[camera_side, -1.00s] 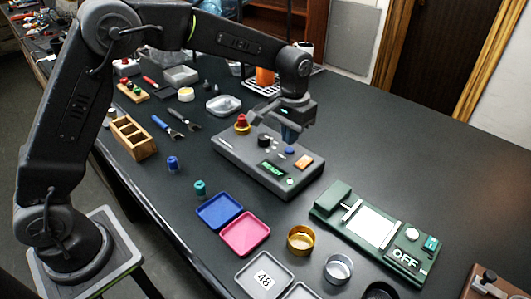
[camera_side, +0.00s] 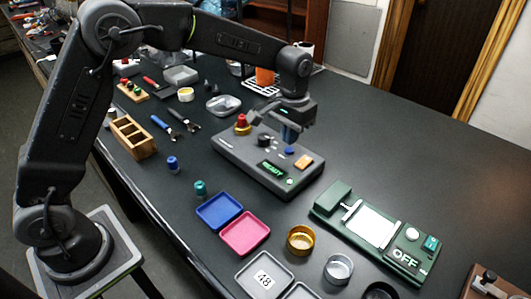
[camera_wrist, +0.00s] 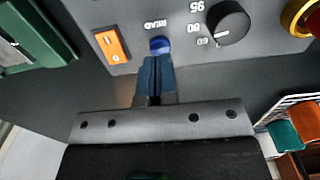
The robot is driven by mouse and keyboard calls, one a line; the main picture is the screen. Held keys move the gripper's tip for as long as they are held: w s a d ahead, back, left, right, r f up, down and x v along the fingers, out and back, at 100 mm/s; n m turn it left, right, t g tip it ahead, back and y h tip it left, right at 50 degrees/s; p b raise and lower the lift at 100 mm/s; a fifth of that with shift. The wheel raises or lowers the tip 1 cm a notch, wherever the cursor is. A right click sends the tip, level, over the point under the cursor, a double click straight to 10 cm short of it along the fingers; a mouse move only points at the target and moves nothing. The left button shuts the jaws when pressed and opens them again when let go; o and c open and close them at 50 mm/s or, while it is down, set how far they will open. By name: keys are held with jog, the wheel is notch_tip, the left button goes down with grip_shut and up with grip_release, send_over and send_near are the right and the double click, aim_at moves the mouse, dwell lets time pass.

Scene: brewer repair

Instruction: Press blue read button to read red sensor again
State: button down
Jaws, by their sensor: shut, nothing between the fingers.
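The grey tester (camera_side: 228,147) sits on the dark table, its green display (camera_side: 272,169) reading READY. The blue read button (camera_side: 290,150) is on its top face, and also in the wrist view (camera_wrist: 160,44), below the word READ. The red sensor (camera_side: 242,118) stands upright in a gold ring at the tester's far left corner; part of it shows at the wrist view's right edge (camera_wrist: 315,22). My gripper (camera_side: 289,143) is shut and empty, pointing down over the button. In the wrist view its blue fingertips (camera_wrist: 157,60) overlap the button's edge; I cannot tell whether they touch it.
An orange rocker switch (camera_side: 304,162) and a black dial (camera_wrist: 228,22) flank the button. Blue (camera_side: 203,217) and pink (camera_side: 228,240) trays lie in front. The table's back right is clear.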

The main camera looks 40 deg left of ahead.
jog(key=shift+f, duration=0.35)
jog(key=shift+f, duration=0.4)
jog(key=shift+f, duration=0.3)
jog(key=shift+f, duration=0.3)
dwell(0.3)
jog(key=shift+r, duration=2.25)
jog(key=shift+r, duration=3)
